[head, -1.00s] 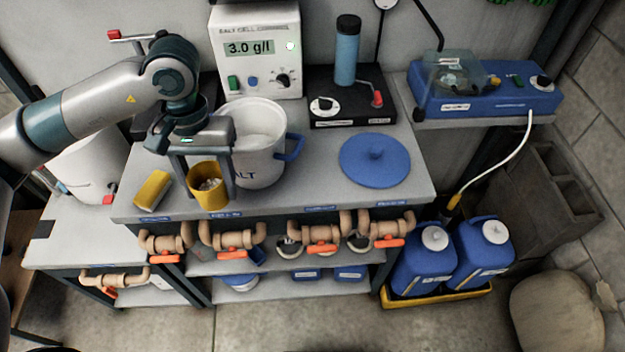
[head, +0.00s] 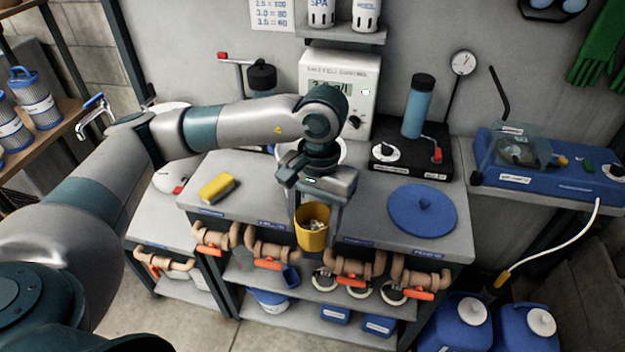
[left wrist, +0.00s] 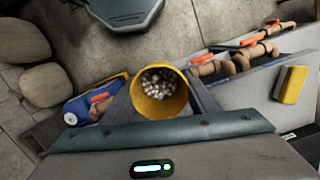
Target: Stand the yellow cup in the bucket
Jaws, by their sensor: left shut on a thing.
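The yellow cup (head: 312,232) holds several small white pieces and is upright. My left gripper (head: 318,205) is shut on it, with a finger on either side, in front of the bench's front edge. In the left wrist view the cup (left wrist: 160,100) sits between the fingers with floor and pipes beyond. The white bucket (head: 342,152) stands on the bench behind my left gripper, which hides most of it; a bit of its rim shows. The cup is outside the bucket. My right gripper is not in view.
A yellow sponge (head: 217,187) lies on the bench left of the bucket. A blue lid (head: 422,212) lies to the right. A meter box (head: 340,75) and a black stirrer with a blue bottle (head: 418,108) stand behind. Pipes with orange valves (head: 268,263) run below the front edge.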

